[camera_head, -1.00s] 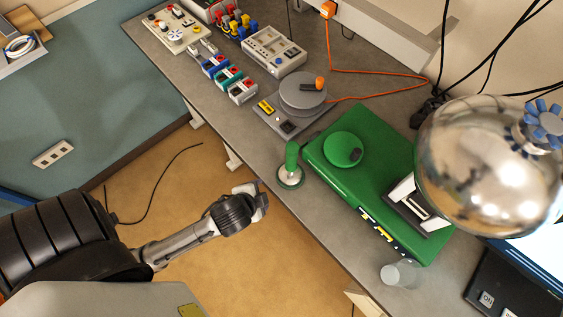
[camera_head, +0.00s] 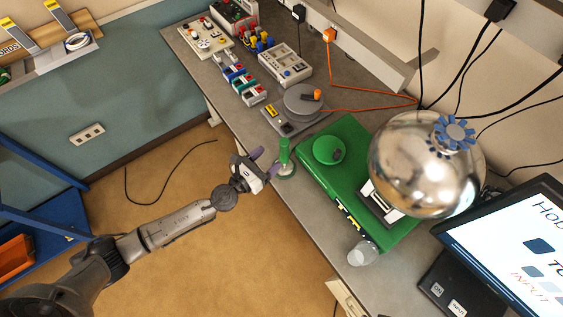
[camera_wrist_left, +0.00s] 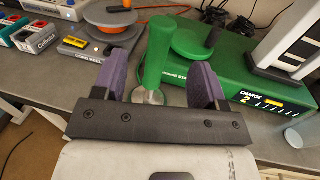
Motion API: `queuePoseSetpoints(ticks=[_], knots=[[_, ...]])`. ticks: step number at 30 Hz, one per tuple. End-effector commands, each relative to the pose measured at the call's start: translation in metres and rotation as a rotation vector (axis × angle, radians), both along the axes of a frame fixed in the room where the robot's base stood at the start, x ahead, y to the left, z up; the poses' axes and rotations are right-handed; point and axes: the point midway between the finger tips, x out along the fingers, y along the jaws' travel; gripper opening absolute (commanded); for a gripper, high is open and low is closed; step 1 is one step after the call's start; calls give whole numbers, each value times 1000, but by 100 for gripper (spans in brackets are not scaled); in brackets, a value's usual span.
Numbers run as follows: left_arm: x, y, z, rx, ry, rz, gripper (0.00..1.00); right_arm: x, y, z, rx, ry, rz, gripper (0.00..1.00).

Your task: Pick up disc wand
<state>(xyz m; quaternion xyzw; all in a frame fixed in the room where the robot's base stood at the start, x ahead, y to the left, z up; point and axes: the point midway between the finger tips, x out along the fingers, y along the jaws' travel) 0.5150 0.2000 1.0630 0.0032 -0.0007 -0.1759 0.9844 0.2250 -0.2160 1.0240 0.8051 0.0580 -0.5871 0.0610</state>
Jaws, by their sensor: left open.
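The disc wand (camera_head: 284,158) stands upright at the bench's front edge in the head view. It has a green handle and a round metal disc at its foot. In the left wrist view the wand (camera_wrist_left: 158,55) shows between the two purple fingers. My left gripper (camera_head: 265,162) is open, with its fingers close to the wand. I see no clear contact between the fingers and the handle. The lower part of the wand is partly hidden by the gripper in the wrist view. My right gripper is not in view.
A green generator box (camera_head: 345,205) carrying a large metal sphere (camera_head: 415,170) stands right of the wand. A grey turntable device (camera_head: 303,102) is behind it. A clear cup (camera_head: 362,254) stands near the bench edge. A monitor (camera_head: 520,250) is at the right.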

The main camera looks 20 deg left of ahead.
Motion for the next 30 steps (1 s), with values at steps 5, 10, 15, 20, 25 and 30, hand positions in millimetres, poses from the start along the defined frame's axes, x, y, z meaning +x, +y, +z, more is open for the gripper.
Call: queuePoseSetpoints(ticks=[5,10,15,20,25,30], knots=[[26,-10,1,-5,1,2,66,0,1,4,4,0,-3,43],[38,-15,0,-6,1,1,66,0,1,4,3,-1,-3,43],[44,-17,0,-5,2,2,66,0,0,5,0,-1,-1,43],[65,-24,-1,-5,0,3,66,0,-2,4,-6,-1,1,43],[82,-31,-3,-5,2,2,66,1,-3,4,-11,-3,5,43],[88,-34,-3,-6,2,1,66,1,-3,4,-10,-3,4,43]])
